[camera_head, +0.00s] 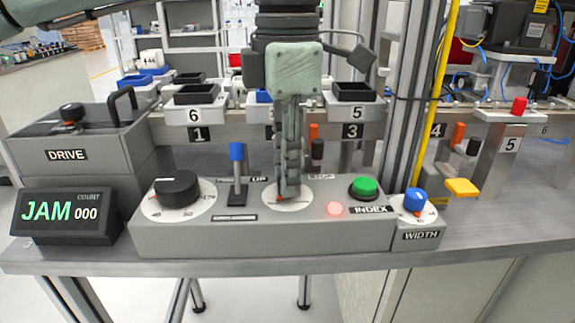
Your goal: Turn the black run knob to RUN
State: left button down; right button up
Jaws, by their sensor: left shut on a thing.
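My left gripper (289,190) points straight down over the middle of the grey control panel (250,240). Its fingers are shut on the black run knob, which they hide almost fully. The white dial plate (304,202) under the knob shows around the fingertips, with a small red-orange mark at its lower left. The knob's pointer direction cannot be seen. A display box (65,215) at the left reads JAM and 000. My right gripper is not in view.
A larger black knob (177,188) and a blue-topped lever (237,160) stand left of the gripper. A green button (364,187), a lit red lamp (334,209) and a blue WIDTH knob (415,200) are to the right. Several labelled bins stand behind.

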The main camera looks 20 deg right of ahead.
pick_arm(q)
jog(key=c, duration=1.3)
grip_release()
jog(key=shift+r, duration=0.1)
notch_tip(320, 180, up, 12)
jog(key=shift+f, duration=0.1)
